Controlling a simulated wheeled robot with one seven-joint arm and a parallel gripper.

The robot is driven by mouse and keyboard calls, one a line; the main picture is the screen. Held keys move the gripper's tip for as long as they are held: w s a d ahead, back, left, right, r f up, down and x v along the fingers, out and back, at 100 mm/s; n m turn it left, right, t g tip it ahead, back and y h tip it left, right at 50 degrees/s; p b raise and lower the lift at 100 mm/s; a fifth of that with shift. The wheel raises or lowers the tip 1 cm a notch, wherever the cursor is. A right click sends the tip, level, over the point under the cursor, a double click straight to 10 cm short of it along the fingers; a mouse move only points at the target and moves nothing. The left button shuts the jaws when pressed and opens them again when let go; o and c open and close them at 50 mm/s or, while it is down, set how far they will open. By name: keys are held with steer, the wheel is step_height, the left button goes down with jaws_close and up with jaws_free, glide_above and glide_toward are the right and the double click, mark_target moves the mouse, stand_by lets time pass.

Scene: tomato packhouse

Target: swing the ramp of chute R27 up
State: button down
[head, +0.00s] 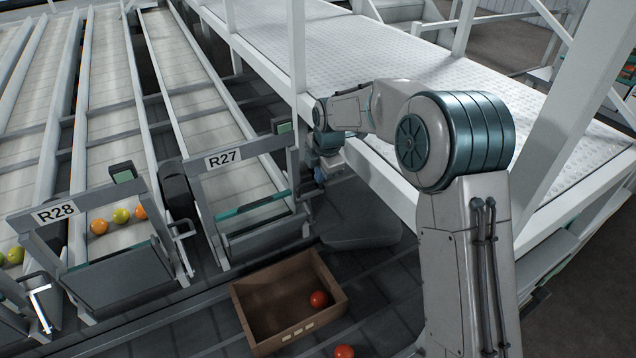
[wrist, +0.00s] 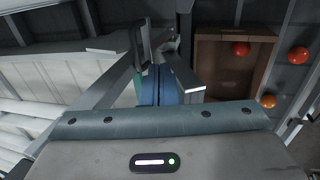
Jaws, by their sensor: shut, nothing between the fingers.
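Chute R27 (head: 205,190) stands in the middle of the head view, with its label (head: 223,158) on a grey crossbar. A teal-edged grey panel (head: 265,237) is at its lower end; I cannot tell for certain how the ramp is tilted. My gripper (head: 321,178) is beside the right post of the R27 frame, small and partly hidden by my arm. In the wrist view its blue fingers (wrist: 158,84) are together and empty, close beside grey metal bars. Whether they touch any part of the chute I cannot tell.
A brown crate (head: 240,312) holding a red tomato (head: 319,299) sits on the floor in front of R27. Another tomato (head: 344,351) lies outside it. Chute R28 (head: 115,282), left, has several fruits behind its panel. A white-railed walkway (head: 370,60) borders the right side.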

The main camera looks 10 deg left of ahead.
steer(key=w+v, duration=0.1)
steer(key=v, duration=0.5)
steer(key=w+a+f+t+b, duration=0.1)
steer(key=w+a+f+b, duration=0.1)
steer(key=f, duration=1)
steer(key=shift+w+a+y+b, duration=0.15)
steer(key=shift+a+y+b, duration=0.25)
steer(key=shift+a, duration=0.5)
